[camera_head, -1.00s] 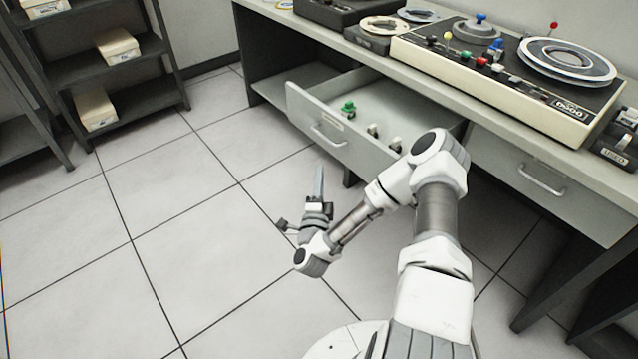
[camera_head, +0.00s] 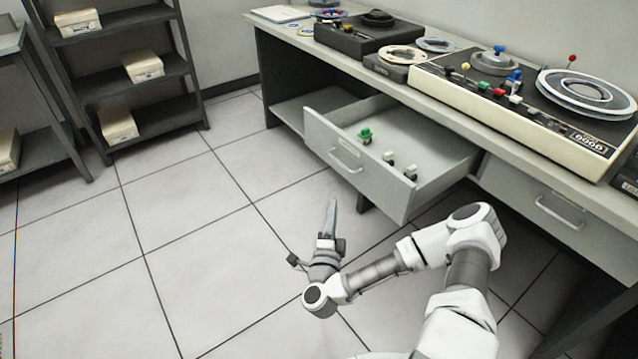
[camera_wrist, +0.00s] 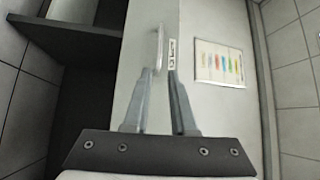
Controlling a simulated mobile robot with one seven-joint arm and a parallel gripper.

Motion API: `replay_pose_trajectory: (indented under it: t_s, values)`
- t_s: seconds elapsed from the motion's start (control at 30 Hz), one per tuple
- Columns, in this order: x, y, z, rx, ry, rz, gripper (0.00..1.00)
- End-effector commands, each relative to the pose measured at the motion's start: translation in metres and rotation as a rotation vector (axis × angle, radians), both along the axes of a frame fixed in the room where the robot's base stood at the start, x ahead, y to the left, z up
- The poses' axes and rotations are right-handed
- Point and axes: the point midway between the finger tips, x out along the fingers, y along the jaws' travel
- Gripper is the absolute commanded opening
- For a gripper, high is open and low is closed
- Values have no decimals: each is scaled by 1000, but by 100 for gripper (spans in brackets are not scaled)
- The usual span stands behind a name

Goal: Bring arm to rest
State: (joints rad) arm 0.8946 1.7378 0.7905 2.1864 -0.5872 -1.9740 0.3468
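My arm reaches out low over the floor, bent at its joints. In the head view my gripper (camera_head: 332,208) is in front of the open drawer, below its front panel and apart from it. The wrist view shows the two grey fingers of my gripper (camera_wrist: 161,72) with a narrow gap between them and nothing held. Beyond them in that view is a pale drawer front (camera_wrist: 190,25) with a handle (camera_wrist: 156,50) and a label.
The open drawer (camera_head: 352,172) holds a green piece (camera_head: 365,135) and two pale pieces. Tape equipment (camera_head: 520,105) stands on the desk (camera_head: 300,48). A dark shelf (camera_head: 160,103) with several boxes is at the left. The floor (camera_head: 190,240) left of my arm is clear.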

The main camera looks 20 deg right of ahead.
Motion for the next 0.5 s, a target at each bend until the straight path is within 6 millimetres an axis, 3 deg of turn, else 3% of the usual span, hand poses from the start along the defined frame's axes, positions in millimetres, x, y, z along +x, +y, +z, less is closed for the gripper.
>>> replay_pose_trajectory:
  t_s: [0.27, 0.5]
  values:
    - [9, 7, 5, -44, 18, 58, 25]
    - [39, 47, 20, -274, 140, 333, 25]
